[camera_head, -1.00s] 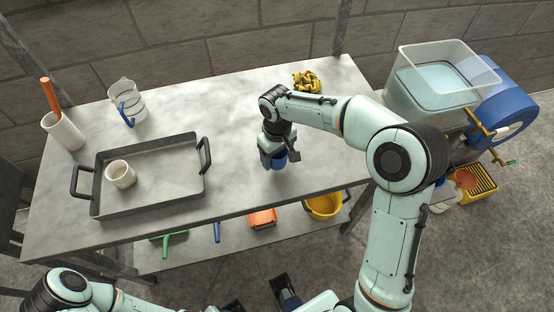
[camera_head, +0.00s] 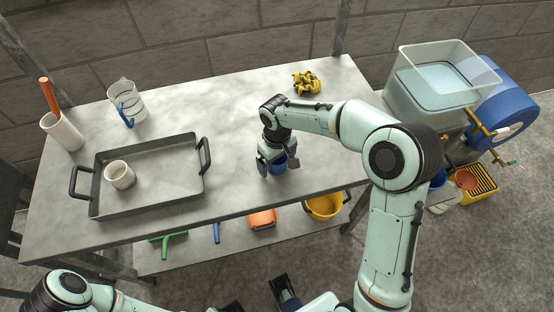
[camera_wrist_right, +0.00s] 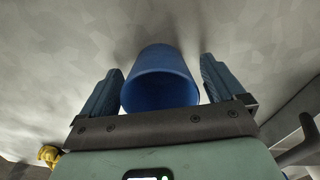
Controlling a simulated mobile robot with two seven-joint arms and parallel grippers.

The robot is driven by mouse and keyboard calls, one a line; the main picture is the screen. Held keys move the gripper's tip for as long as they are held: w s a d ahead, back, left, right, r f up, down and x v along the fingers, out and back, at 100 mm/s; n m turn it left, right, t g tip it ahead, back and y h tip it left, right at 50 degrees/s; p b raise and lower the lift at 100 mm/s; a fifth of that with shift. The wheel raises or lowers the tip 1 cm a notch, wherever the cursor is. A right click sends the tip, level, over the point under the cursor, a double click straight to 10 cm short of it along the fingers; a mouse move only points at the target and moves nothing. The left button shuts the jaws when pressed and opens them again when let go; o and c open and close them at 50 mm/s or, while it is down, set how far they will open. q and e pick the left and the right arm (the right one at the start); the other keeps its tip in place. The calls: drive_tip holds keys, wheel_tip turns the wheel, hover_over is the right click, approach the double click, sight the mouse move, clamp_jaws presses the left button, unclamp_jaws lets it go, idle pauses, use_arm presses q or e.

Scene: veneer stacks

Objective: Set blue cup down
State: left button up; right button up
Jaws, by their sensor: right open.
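The blue cup (camera_head: 278,165) is on the grey table (camera_head: 235,108), right of the tray, with its upper part partly hidden by my right gripper. My right gripper (camera_head: 272,163) points down over it. In the right wrist view the blue cup (camera_wrist_right: 160,80) sits between the two fingers of my right gripper (camera_wrist_right: 160,88), with a narrow gap at each side. The gripper is open around the cup.
A dark tray (camera_head: 160,205) holding a white cup (camera_head: 119,175) lies to the left. A glass jug (camera_head: 127,100), a white holder (camera_head: 62,131) and a yellow cloth (camera_head: 306,83) stand at the back. A clear water tub (camera_head: 435,80) is at the right. The table around the blue cup is clear.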

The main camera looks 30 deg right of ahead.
use_arm(q)
drive_tip(key=shift+w+r+p, duration=0.25)
drive_tip(key=shift+r+p, duration=0.6)
drive_tip(key=shift+r, duration=0.1)
use_arm(e)
wheel_tip(320, 180, up, 12)
drive_tip(key=shift+r, duration=0.15)
